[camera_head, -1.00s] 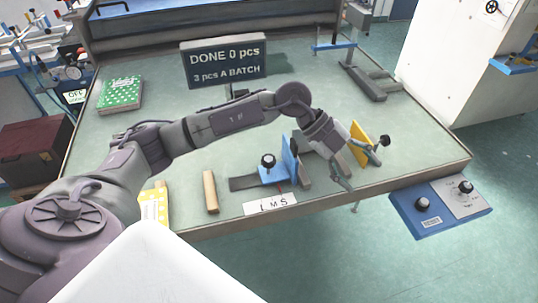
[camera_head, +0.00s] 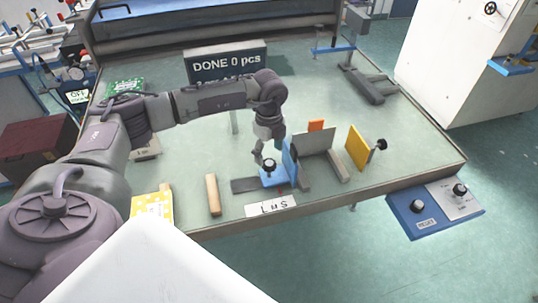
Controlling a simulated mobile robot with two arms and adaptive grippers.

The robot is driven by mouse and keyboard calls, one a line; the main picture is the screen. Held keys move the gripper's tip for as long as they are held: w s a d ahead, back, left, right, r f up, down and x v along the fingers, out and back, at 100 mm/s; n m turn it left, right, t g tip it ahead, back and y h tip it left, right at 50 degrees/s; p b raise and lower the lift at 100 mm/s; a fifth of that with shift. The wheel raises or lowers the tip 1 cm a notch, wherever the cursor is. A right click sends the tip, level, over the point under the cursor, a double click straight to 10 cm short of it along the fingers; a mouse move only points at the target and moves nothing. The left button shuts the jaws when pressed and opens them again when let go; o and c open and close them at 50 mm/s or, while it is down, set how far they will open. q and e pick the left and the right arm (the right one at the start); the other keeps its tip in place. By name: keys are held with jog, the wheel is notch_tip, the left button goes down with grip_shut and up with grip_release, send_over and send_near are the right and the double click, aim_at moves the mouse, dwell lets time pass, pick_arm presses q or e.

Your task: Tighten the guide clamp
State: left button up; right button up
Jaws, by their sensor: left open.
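The guide is a blue upright plate (camera_head: 289,161) on a blue base (camera_head: 272,180) near the table's front edge. Its black clamp knob (camera_head: 269,164) stands on the base, left of the plate. My left gripper (camera_head: 264,160) is open, pointing down at the knob; its fingers are small and partly blend with the knob, so I cannot tell if they touch it. A dark strip (camera_head: 243,185) lies left of the base. A size label (camera_head: 270,206) is in front. My right gripper is out of view.
Right of the guide stand a grey plate (camera_head: 313,141), an orange piece (camera_head: 316,125) and a yellow plate (camera_head: 357,148) with a black knob (camera_head: 381,144). A wooden stick (camera_head: 213,195) and yellow dotted cloth (camera_head: 153,206) lie left. A blue control box (camera_head: 432,207) is at the front right.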

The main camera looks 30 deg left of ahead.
aim_at(269, 163)
pick_arm(q)
jog(key=shift+d+f+p, duration=0.1)
jog(key=shift+f+p, duration=0.4)
jog(key=shift+f, duration=1.55)
jog(key=c, duration=1.1)
